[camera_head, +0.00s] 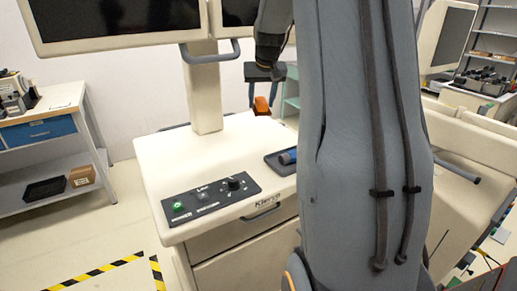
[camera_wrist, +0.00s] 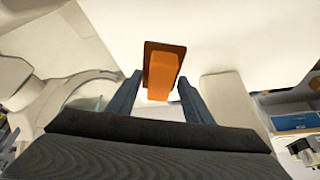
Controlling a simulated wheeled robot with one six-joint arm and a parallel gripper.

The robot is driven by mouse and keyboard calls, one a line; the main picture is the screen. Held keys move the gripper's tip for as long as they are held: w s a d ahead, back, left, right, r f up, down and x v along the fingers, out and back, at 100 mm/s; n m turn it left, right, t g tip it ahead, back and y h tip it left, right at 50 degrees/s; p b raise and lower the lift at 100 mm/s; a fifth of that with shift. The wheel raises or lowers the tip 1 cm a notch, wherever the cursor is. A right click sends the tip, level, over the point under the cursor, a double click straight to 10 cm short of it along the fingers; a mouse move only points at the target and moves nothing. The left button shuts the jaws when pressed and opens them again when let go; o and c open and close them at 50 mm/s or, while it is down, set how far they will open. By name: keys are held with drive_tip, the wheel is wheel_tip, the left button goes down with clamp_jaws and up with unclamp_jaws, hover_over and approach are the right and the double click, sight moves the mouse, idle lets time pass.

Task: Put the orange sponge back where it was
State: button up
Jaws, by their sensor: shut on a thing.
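The orange sponge (camera_head: 261,105) is held in my gripper (camera_head: 263,97), above the back of the white cart (camera_head: 163,150) in the head view. In the wrist view the sponge (camera_wrist: 160,72) sits between the two dark fingers of my gripper (camera_wrist: 160,95), and its far end points away from the palm. I cannot tell the gap between sponge and cart top. My arm hides the right part of the cart.
The cart carries a dark control panel (camera_head: 209,198) with a green button and a knob. A dark tray (camera_head: 280,162) with a blue item lies right of it, partly hidden. Monitors (camera_head: 120,18) stand behind. A shelf unit (camera_head: 45,150) is at left.

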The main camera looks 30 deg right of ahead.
sight(263, 111)
drive_tip(key=b+x, duration=0.2)
drive_tip(key=x, duration=0.1)
drive_tip(key=shift+s+a+f, duration=0.1)
drive_tip(key=shift+s+a, duration=0.1)
drive_tip(key=shift+a, duration=0.05)
wheel_tip(263, 111, down, 10)
drive_tip(key=p, duration=0.2)
drive_tip(key=shift+p, duration=0.35)
drive_tip(key=o, duration=1)
drive_tip(key=b+v, duration=0.2)
drive_tip(key=v, duration=1)
